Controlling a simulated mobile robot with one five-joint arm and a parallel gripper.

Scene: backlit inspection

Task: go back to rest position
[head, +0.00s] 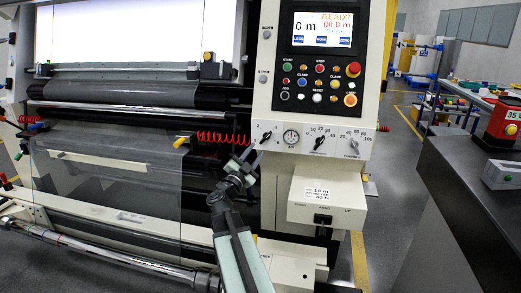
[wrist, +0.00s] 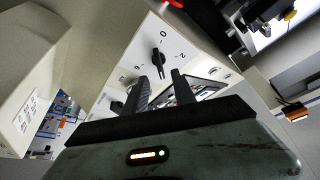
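My gripper (head: 256,152) is raised in front of the machine's cream control panel (head: 280,90), at its lower left. In the wrist view my gripper (wrist: 160,77) shows two dark fingers standing apart with nothing between them. A black rotary knob (wrist: 158,59) on a white scaled plate lies just beyond the fingertips. It looks apart from the fingers, though the exact gap is hard to tell. In the head view, the left knob (head: 266,137) of the lower panel row is close to the fingertips.
A cream box with a label (head: 328,192) juts out below the panel, right of my arm. Rollers and a clear film (head: 105,190) fill the left. A dark bench (head: 465,200) with a red device (head: 503,120) stands at right. Floor between panel and bench is free.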

